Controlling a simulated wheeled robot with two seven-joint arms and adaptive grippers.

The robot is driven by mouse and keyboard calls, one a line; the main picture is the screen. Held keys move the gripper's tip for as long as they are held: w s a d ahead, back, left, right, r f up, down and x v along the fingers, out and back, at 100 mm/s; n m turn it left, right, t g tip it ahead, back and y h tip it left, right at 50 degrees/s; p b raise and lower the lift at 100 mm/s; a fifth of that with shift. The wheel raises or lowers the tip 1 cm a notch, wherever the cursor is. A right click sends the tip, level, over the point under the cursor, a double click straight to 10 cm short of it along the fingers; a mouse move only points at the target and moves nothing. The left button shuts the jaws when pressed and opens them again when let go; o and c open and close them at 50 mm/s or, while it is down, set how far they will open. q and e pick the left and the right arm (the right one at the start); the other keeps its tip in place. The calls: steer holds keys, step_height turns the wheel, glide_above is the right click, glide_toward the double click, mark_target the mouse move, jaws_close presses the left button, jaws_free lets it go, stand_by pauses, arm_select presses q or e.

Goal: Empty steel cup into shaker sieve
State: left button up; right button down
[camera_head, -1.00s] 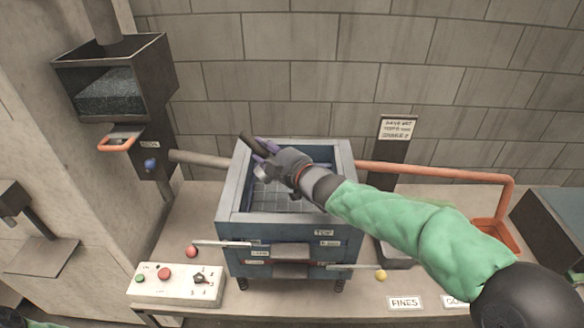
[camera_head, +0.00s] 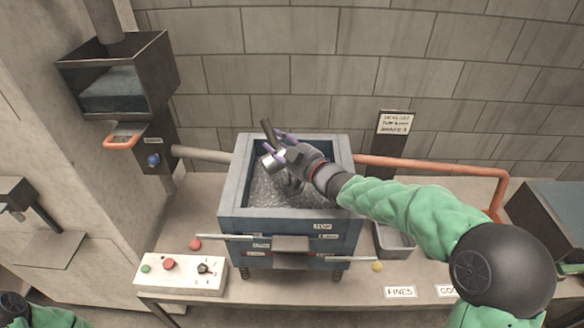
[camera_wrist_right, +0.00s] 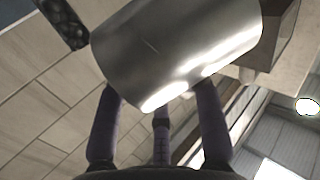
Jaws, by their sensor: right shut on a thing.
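The steel cup (camera_head: 271,161), with a dark handle (camera_head: 268,131), is in my right gripper (camera_head: 284,150) above the open top of the shaker. In the right wrist view the shiny cup (camera_wrist_right: 175,50) lies across the purple fingers (camera_wrist_right: 160,125), which are shut on it. The cup is tilted; its inside is hidden. The blue shaker sieve (camera_head: 285,228), labelled TOP, stands on the bench below. Grey granular material (camera_head: 275,188) covers much of the visible sieve floor. My left gripper is out of view; only part of my left arm shows at the lower left.
A dark hopper (camera_head: 118,85) with an orange handle (camera_head: 123,142) is at the upper left. A control box (camera_head: 180,275) sits front left. An orange pipe (camera_head: 430,167) runs right of the shaker. A metal tray (camera_head: 396,243) stands beside it, with a FINES label (camera_head: 399,292) in front.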

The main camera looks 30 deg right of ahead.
steer(key=shift+d+r+m, duration=0.1)
steer(key=shift+d+m, duration=0.2)
steer(key=shift+m, duration=0.2)
steer(key=shift+d+r+m+t, duration=0.1)
steer(key=shift+d+m+t, duration=0.2)
steer(key=shift+d+m, duration=0.35)
steer(key=shift+m, duration=0.35)
steer(key=shift+s+d+m+t+b, duration=0.1)
steer(key=shift+d+m+t+b, duration=0.25)
steer(key=shift+m, duration=0.5)
steer(key=shift+d+m+t+b, duration=0.2)
steer(key=shift+d+m, duration=0.25)
steer(key=shift+m, duration=0.4)
steer(key=shift+d, duration=0.1)
